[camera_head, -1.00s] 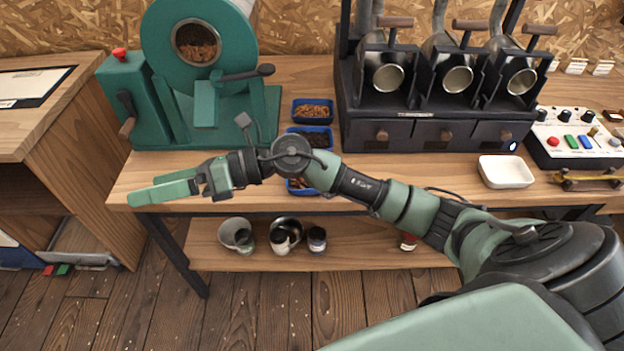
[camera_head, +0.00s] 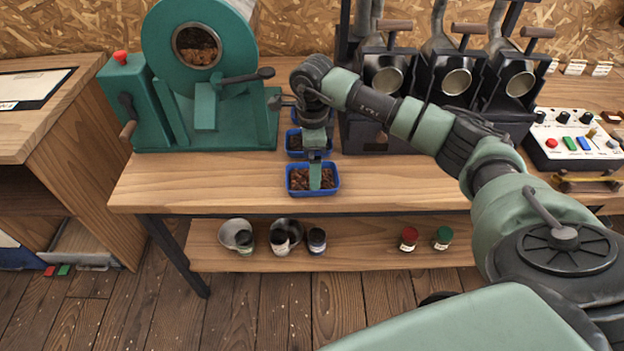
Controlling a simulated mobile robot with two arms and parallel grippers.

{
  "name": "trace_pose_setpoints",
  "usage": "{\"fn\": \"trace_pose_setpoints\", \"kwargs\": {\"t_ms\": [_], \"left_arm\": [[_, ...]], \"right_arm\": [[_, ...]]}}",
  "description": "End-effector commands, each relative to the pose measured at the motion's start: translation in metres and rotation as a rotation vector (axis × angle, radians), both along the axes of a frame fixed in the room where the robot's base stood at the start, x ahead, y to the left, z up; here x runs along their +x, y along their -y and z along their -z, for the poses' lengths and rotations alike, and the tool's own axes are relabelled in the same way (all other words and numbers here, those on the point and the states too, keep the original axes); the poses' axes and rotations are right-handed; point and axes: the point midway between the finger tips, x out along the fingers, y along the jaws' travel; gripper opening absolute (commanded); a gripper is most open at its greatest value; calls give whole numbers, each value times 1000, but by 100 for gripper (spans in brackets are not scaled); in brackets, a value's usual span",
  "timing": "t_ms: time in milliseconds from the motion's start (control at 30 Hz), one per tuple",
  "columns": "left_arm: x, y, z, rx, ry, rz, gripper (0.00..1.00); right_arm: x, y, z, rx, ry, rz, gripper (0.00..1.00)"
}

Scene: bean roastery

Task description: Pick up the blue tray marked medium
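Three blue trays stand in a row from back to front on the wooden bench. The front tray (camera_head: 291,188) holds reddish-brown beans and sits near the bench's front edge. The middle tray (camera_head: 290,153) holds darker beans and is partly covered by my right gripper. The back tray (camera_head: 294,117) is mostly hidden behind my arm. I cannot read any marking on them. My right gripper (camera_head: 315,180) points down over the front tray, with a green finger appearing at its beans. The fingers are seen edge-on, so their opening is hidden. My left gripper is out of view.
A green roaster (camera_head: 205,110) stands left of the trays. A black machine with several scoops (camera_head: 458,80) stands behind my arm, and a control panel (camera_head: 575,140) is at right. Cups and jars (camera_head: 317,240) sit on the lower shelf. The bench front (camera_head: 410,185) is clear.

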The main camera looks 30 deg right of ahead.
Motion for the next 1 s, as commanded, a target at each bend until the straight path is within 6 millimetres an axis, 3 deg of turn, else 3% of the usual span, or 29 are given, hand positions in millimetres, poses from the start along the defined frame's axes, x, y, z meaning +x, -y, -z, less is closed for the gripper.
{"fn": "trace_pose_setpoints", "kwargs": {"t_ms": [233,533,700,733,1000], "left_arm": [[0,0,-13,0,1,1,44],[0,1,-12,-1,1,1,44],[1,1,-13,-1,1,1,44],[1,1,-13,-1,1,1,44],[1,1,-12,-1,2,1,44]], "right_arm": [[0,-2,35,2,-2,0,100],[1,-2,41,3,1,-1,100],[1,-2,40,3,1,-1,53],[1,-2,40,3,1,-1,47],[1,-2,39,4,2,-1,47]]}}
